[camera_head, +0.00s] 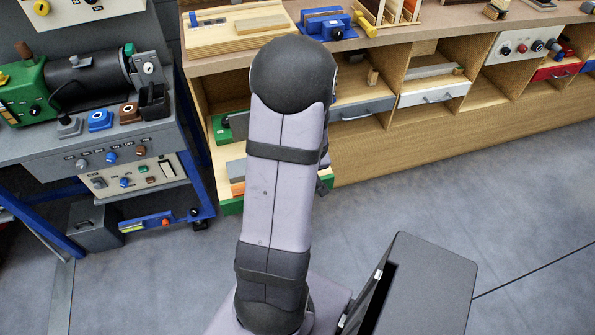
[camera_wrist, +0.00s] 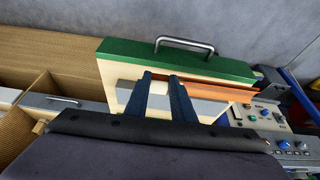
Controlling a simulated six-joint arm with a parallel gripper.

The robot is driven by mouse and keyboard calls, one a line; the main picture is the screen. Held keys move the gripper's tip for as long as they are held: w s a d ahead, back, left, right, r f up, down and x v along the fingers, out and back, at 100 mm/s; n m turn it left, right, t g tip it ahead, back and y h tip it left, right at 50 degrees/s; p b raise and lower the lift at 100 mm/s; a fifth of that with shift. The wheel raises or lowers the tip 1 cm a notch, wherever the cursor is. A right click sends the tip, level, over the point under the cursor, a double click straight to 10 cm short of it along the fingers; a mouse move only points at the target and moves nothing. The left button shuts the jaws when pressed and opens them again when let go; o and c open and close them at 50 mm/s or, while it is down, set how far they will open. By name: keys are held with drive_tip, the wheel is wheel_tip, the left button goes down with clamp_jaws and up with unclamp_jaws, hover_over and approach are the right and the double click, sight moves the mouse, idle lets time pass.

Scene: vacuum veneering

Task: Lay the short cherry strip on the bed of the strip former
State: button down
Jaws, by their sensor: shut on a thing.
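In the wrist view my gripper (camera_wrist: 160,76) reaches over an open drawer with a green front (camera_wrist: 180,60). Its two dark blue fingers are shut on a pale piece (camera_wrist: 158,88) between them; only a small part of it shows, and I cannot tell whether it is the short cherry strip. Orange-brown strips (camera_wrist: 218,91) lie in the drawer just right of the fingers. In the head view the drawer's green front (camera_head: 231,207) shows low at the bench, left of my arm, with an orange strip (camera_head: 237,188) in it. I cannot clearly identify the strip former.
A grey bench (camera_head: 30,148) at the left carries a green and black machine (camera_head: 85,80) and several controls. The wooden bench (camera_head: 420,45) behind my arm has compartments and drawers, with blue (camera_head: 325,22) and wooden items on top. Grey floor (camera_head: 520,210) is clear at the right.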

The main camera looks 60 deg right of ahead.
drive_tip(key=w+d+r+p, duration=0.1)
drive_tip(key=d, duration=0.2)
drive_tip(key=w+d+r, duration=0.1)
drive_tip(key=d, duration=0.3)
drive_tip(key=w+d+r+p, duration=0.1)
drive_tip(key=d, duration=0.3)
drive_tip(key=shift+w+r+p, duration=0.25)
drive_tip(key=shift+r+p, duration=0.1)
drive_tip(key=shift+a+f, duration=0.1)
drive_tip(key=shift+f+b, duration=0.1)
drive_tip(key=shift+b, duration=0.3)
wheel_tip(320, 180, down, 5)
drive_tip(key=b, duration=0.5)
drive_tip(key=shift+f+b, duration=0.15)
drive_tip(key=shift+b, duration=0.15)
drive_tip(key=shift+f+b, duration=0.15)
drive_tip(key=shift+b, duration=0.4)
idle(0.9)
